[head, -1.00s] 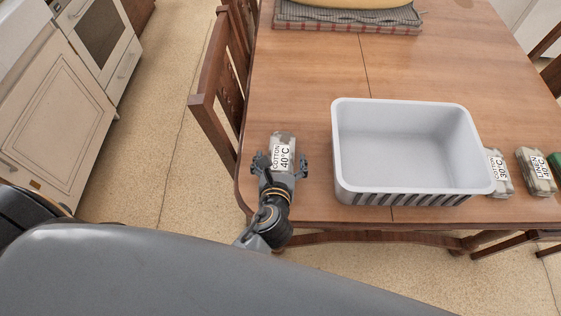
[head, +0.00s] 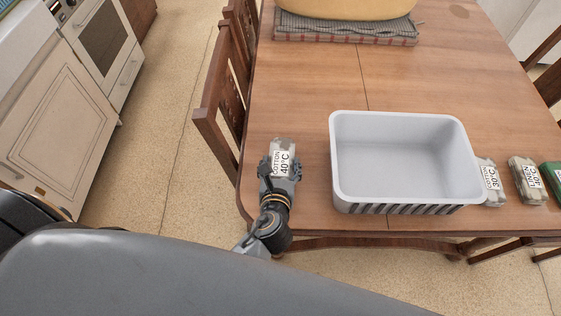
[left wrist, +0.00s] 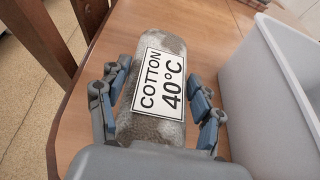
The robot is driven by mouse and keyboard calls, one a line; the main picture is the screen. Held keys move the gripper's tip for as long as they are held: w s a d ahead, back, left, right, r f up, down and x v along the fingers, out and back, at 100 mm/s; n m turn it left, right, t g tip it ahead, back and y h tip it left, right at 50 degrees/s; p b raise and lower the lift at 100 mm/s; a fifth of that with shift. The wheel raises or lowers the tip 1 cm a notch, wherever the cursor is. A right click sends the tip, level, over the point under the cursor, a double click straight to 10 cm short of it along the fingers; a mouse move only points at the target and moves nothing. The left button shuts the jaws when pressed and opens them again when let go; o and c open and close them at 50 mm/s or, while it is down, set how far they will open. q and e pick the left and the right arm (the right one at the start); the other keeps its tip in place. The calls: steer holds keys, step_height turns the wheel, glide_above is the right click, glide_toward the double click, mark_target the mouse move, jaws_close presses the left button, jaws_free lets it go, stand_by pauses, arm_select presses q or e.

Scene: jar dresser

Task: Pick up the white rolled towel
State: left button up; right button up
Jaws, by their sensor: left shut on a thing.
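A pale, grey-mottled roll (head: 283,146) with a white "COTTON 40°C" label lies near the table's left front corner; it looks like the rolled towel. In the left wrist view the roll (left wrist: 163,40) runs away from me between the fingers. My left gripper (head: 279,166) is shut on its near part, one finger on each side. The left wrist view shows the blue-padded fingers (left wrist: 158,100) along both flanks. The roll seems to be on or just at the tabletop. My right gripper is not in view.
A white bin (head: 400,203), empty, stands right of the roll. Beyond it lie rolls labelled "COTTON 30°C" (head: 488,183) and "LINEN 40°C" (head: 527,182), and a green item (head: 553,178). A chair (head: 217,135) stands left of the wooden table (head: 300,90). A yellow container (head: 345,8) is at the back.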

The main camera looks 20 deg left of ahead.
mark_target(277, 166)
arm_select(q)
steer(key=s+r+p, duration=0.1)
steer(key=r+p, duration=0.1)
steer(key=s+r+p, duration=0.3)
steer(key=r+p, duration=0.2)
steer(key=shift+s+d+r, duration=0.1)
steer(key=shift+s+d, duration=0.2)
steer(key=a+p+v, duration=0.1)
steer(key=p+v, duration=0.2)
steer(key=v, duration=0.7)
